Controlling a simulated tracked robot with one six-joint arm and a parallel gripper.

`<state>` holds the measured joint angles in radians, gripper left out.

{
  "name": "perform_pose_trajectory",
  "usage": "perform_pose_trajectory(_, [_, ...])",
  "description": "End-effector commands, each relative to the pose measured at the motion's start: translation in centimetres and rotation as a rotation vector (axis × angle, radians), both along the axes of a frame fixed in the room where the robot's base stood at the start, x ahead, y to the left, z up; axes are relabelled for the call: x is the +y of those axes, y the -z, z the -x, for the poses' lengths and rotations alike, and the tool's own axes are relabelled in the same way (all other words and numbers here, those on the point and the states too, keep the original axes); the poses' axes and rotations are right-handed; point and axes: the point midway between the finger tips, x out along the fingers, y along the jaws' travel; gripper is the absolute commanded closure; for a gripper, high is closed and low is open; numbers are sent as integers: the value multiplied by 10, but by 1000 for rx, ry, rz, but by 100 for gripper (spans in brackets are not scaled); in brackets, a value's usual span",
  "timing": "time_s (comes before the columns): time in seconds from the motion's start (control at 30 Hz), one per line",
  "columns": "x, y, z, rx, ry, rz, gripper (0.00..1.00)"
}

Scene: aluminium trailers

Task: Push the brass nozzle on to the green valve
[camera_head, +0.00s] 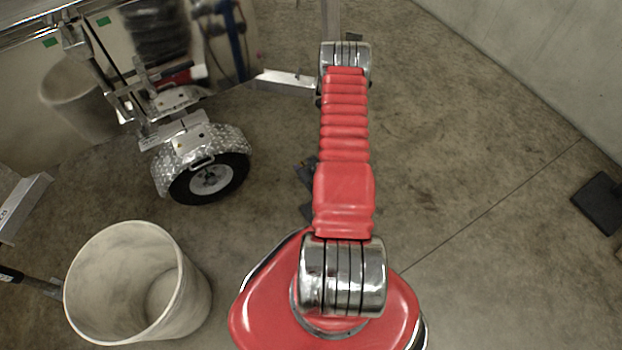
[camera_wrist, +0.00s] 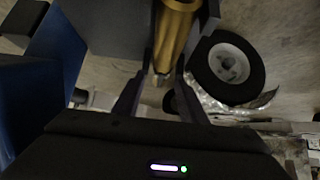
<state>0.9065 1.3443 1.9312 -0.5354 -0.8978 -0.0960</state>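The brass nozzle (camera_wrist: 176,36) shows at the top middle of the wrist view as a gold cylinder with a narrower silvery end pointing towards the camera. My gripper (camera_wrist: 179,22) has a dark finger along each side of it and appears shut on it; its far end is cut off by the top edge. The head view shows neither the nozzle nor my gripper; my red arm reaches away through its middle. I cannot make out the green valve in either view.
A trailer wheel (camera_head: 210,178) under a chequered fender stands left of my arm, and a wheel (camera_wrist: 228,68) also shows in the wrist view. A pale bin (camera_head: 135,285) stands front left. Blue and dark blocks (camera_wrist: 50,75) are at the wrist view's left. Floor at right is mostly clear.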

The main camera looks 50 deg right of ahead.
Motion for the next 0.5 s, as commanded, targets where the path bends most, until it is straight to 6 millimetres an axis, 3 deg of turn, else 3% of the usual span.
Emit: perform_pose_trajectory(0.5, [0, 0, 0, -1, 0, 0, 62])
